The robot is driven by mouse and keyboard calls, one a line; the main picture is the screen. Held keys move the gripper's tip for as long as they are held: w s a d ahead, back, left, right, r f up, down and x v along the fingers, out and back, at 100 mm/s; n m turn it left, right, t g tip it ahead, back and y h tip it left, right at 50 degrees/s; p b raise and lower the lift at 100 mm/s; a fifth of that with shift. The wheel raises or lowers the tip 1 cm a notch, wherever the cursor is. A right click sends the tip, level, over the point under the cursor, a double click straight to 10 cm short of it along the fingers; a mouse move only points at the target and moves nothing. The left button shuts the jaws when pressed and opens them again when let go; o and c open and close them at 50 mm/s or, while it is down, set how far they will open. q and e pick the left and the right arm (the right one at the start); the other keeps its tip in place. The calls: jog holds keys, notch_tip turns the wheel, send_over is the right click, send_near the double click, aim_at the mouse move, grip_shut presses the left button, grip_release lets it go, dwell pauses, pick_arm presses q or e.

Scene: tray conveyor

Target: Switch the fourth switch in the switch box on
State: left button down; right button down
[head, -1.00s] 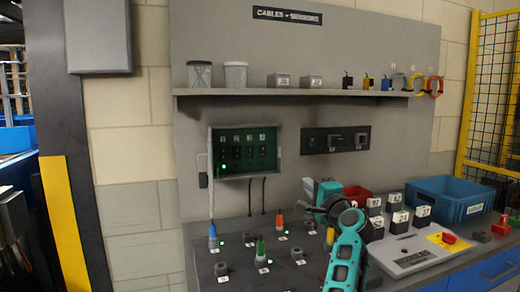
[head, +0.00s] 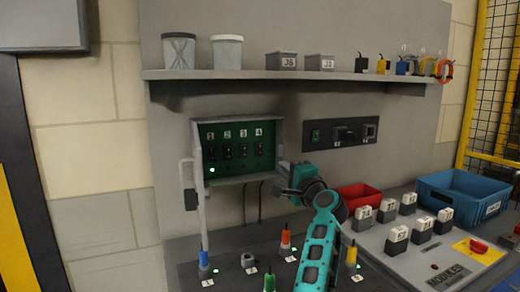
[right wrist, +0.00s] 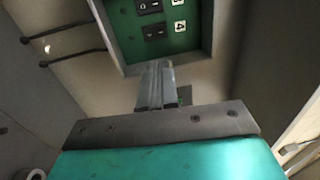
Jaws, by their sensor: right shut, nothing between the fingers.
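The switch box (head: 197,176) is open on the wall panel, with a green face and a row of dark switches numbered 1 to 4. The fourth switch (head: 258,148) is the rightmost; it also shows in the right wrist view (right wrist: 154,32). In the head view the right gripper (head: 281,171) is at the box's lower right corner. My left gripper is not in view.
A shelf (head: 300,75) with bins and cables runs above the box. A second dark panel (head: 340,134) is to its right. Below, the bench holds coloured connectors, a red bin (head: 358,196) and a blue crate (head: 465,197). Black cables hang under the box.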

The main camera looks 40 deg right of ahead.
dwell(0.3)
jog(key=b, duration=0.5)
send_near(261, 146)
jog(key=x, duration=0.5)
jog(key=shift+w+f, duration=0.1)
jog(key=shift+w, duration=0.3)
jog(key=shift+w+d, duration=0.15)
jog(key=shift+w, duration=0.35)
